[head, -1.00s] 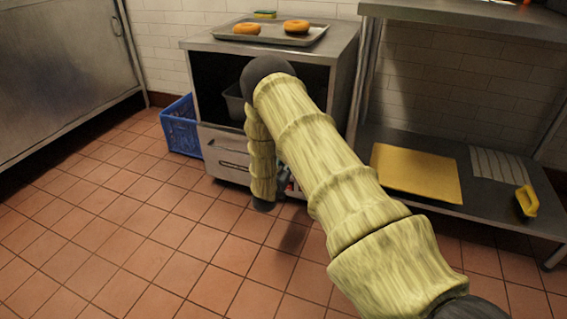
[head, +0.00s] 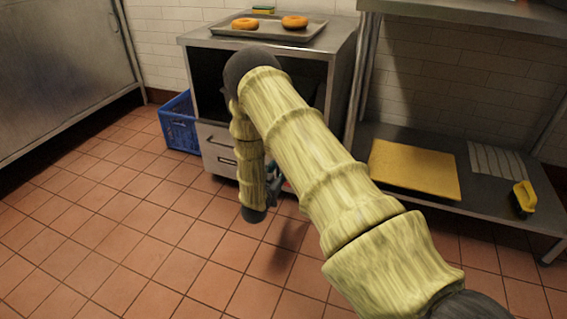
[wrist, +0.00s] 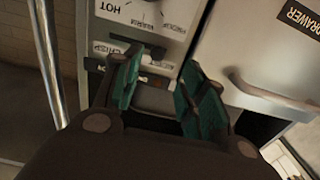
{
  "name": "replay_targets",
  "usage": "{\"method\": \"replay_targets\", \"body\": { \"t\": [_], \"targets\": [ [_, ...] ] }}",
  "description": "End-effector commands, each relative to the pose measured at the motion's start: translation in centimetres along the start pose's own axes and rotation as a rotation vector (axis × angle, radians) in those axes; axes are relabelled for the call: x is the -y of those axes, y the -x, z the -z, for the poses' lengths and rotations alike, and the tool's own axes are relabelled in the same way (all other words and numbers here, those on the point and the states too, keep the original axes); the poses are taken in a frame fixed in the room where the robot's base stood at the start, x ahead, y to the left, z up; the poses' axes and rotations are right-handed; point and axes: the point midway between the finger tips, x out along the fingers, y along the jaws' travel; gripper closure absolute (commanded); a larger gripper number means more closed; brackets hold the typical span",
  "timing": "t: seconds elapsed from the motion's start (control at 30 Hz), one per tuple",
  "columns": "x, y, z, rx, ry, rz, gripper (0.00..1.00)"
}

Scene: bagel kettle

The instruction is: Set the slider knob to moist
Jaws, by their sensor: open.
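In the wrist view, a pale control panel (wrist: 165,12) faces me, turned in the picture, with a dial scale marked HOT at its top. Below it is a dark slot area with a label that seems to read CRISP (wrist: 104,49). My gripper (wrist: 162,62) is open, its two teal fingers in front of this slot area, one on each side of it. I cannot make out the slider knob or its setting; the fingers cover part of the slot. I cannot read a MOIST label. In the head view my gripper shows only as a teal bit behind my arm.
A drawer front with a handle (wrist: 275,97) is right of the fingers in the wrist view. The steel cabinet (head: 345,48) carries a tray (head: 312,33) with two bagels. A blue crate (head: 180,130) stands left of it, a shelf unit right. The tiled floor in front is clear.

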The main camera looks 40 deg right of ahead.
Motion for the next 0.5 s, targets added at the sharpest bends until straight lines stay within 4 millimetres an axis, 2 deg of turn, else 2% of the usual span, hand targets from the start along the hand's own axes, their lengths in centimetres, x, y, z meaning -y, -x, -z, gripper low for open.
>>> {"method": "replay_targets", "body": {
  "t": [0.03, 0.2, 0.5],
  "targets": [
    [0.0, 1.0, 0.0, 0.001, 0.001, 0.002, 0.58],
    [0.1, 3.5, 0.0, 0.001, 0.0, 0.002, 0.58],
    [0.0, 5.2, 0.0, 0.0, -0.001, -0.001, 0.58]
  ]
}}
